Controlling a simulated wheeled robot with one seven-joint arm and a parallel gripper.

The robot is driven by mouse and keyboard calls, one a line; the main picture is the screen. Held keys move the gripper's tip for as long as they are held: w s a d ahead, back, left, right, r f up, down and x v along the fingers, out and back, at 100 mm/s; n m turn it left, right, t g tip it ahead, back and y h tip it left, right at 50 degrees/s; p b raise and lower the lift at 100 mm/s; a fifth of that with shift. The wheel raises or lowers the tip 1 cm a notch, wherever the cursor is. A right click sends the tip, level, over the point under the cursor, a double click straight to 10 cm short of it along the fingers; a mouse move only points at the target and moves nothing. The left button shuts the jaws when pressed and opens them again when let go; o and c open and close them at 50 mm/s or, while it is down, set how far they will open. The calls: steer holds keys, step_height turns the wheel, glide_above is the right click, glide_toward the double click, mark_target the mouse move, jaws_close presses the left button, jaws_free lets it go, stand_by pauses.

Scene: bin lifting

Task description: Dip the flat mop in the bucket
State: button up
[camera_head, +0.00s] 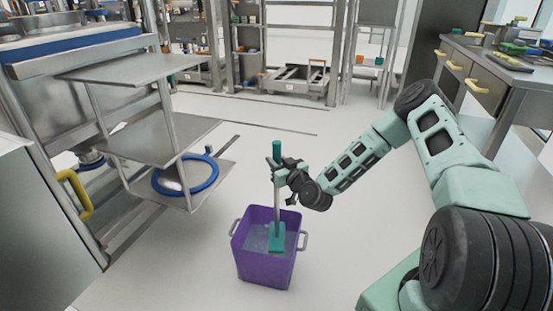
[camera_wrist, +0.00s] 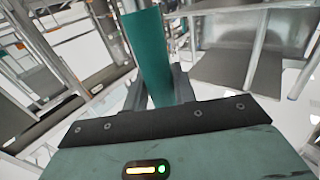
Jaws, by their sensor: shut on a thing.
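The flat mop (camera_head: 277,236) has a grey pole with a green top grip and a green head. It stands nearly upright, with its head inside the purple bucket (camera_head: 265,270). The bucket has grey side handles and holds greyish water, with the mop head at or in the water; how deep I cannot tell. My gripper (camera_head: 279,172) is shut on the mop's pole near the top, above the bucket. In the wrist view the mop's green grip (camera_wrist: 147,50) rises between the fingers of my gripper (camera_wrist: 160,88).
A metal shelf cart (camera_head: 150,150) with a blue ring (camera_head: 186,188) on its lowest shelf stands left of the bucket. A workbench (camera_head: 490,75) with yellow-handled drawers is at the right. Racks line the back. The floor around the bucket is clear.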

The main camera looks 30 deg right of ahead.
mark_target(278, 194)
steer(key=shift+f+b, duration=4.3)
steer(key=shift+f, duration=2.5)
step_height(278, 194, up, 23)
steer(key=p, duration=1.8)
steer(key=shift+r, duration=0.1)
